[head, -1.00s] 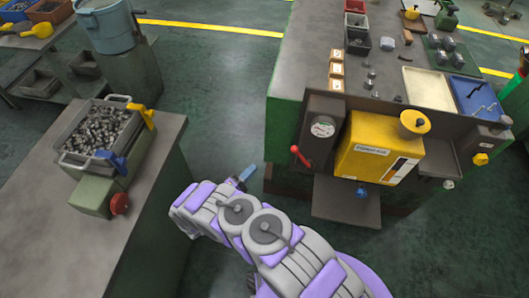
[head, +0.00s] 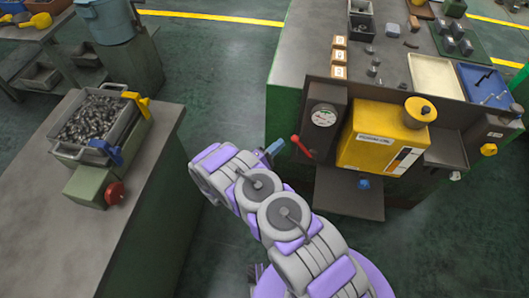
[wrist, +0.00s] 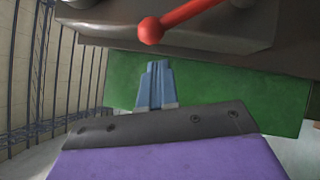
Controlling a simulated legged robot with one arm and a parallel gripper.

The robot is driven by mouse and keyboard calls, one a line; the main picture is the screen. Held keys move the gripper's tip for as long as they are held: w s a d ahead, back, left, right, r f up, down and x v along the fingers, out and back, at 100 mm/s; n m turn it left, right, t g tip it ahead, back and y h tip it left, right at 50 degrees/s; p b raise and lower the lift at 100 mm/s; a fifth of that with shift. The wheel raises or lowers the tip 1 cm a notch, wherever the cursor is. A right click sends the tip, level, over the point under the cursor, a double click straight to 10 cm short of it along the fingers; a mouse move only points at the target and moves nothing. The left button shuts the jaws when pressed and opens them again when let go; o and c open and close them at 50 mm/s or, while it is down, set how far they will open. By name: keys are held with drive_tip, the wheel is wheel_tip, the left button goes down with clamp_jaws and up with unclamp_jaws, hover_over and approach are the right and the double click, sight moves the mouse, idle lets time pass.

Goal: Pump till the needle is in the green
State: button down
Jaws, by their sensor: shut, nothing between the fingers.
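The pressure gauge (head: 324,115) has a white dial on a dark panel; its needle and coloured zones are too small to read. The red pump lever (head: 301,145) sticks out below and left of the gauge, beside the yellow tank (head: 383,138). My gripper (head: 275,147) has blue fingers and is just left of the lever, apart from it. In the wrist view the fingers (wrist: 155,70) are together and empty, and the red lever with its ball end (wrist: 151,31) is beyond their tips at the top.
A dark tray (head: 350,195) juts out below the yellow tank. A bench (head: 140,150) with a bin of metal parts (head: 95,117) stands at the left. Open floor (head: 230,95) lies between the bench and the green machine.

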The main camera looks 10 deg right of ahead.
sight(293, 138)
drive_tip(key=shift+m+g+y, duration=0.3)
drive_tip(key=shift+m+g, duration=0.1)
drive_tip(key=shift+m, duration=0.5)
drive_tip(key=d+r+p, duration=0.1)
drive_tip(key=d, duration=0.1)
drive_tip(key=d+r+p, duration=0.1)
drive_tip(key=r+p, duration=0.1)
drive_tip(key=shift+s+d+r, duration=0.1)
drive_tip(key=shift+s+d, duration=0.25)
drive_tip(key=shift+s, duration=0.05)
drive_tip(key=s+d+r+m+g+y+p, duration=0.1)
drive_tip(key=s+d+r+m+y+p, duration=0.1)
drive_tip(key=d+p, duration=0.3)
drive_tip(key=shift+d+r+m+g, duration=0.3)
drive_tip(key=shift+d+r+m, duration=0.25)
drive_tip(key=shift+m, duration=0.15)
drive_tip(key=shift+d, duration=0.1)
drive_tip(key=shift+r+p, duration=0.2)
drive_tip(key=shift+p, duration=0.15)
